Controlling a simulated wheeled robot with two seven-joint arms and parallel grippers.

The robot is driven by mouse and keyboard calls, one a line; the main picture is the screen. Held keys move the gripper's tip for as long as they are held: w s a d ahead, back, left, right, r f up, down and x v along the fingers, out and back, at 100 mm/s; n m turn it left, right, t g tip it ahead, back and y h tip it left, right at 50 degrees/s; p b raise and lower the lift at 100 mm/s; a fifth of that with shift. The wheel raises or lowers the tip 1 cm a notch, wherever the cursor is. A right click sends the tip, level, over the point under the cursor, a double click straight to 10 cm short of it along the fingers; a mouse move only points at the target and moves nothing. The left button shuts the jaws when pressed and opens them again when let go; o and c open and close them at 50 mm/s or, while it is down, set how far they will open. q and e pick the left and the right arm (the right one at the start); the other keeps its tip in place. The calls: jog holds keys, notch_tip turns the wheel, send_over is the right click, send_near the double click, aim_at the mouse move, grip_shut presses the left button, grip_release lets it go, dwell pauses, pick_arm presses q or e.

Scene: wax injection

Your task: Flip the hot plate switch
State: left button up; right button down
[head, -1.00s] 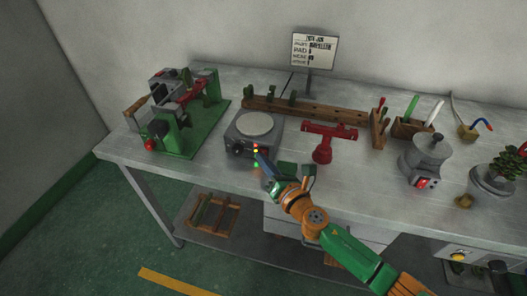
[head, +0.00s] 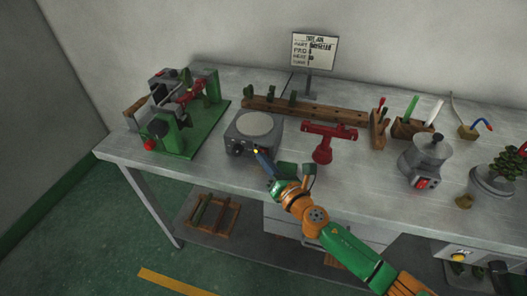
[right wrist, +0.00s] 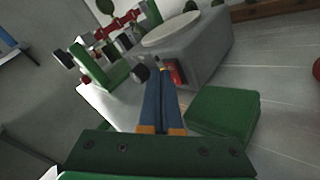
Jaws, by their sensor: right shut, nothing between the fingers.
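The hot plate (head: 236,130) is a grey box with a round pale top, standing on the bench left of centre. It also shows in the right wrist view (right wrist: 205,55). On its front face are a dark knob (right wrist: 140,73) and a red switch (right wrist: 176,72). My right gripper (head: 256,152) is shut and empty, with its tips at the front of the hot plate. In the right wrist view the shut blue fingers (right wrist: 162,72) end right beside the switch; I cannot tell whether they touch it. My left gripper is not in view.
A green-based press (head: 190,145) stands left of the hot plate. A red stand (head: 322,150) is close on the right, with a wooden rack (head: 345,116) behind. A grey pot (head: 420,160) is further right. Bare bench lies between the stand and pot.

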jog(key=shift+s+a, duration=0.2)
jog(key=shift+s, duration=0.4)
jog(key=shift+s+a+f+p, duration=0.1)
jog(key=shift+s+a+p, duration=0.15)
jog(key=shift+s, duration=0.55)
jog(key=shift+s+a+f+p, duration=0.15)
jog(key=shift+s+a, duration=0.1)
jog(key=shift+s, duration=0.55)
jog(key=shift+s+a+f+p, duration=0.15)
jog(key=shift+s+a, duration=0.1)
jog(key=shift+s, duration=0.55)
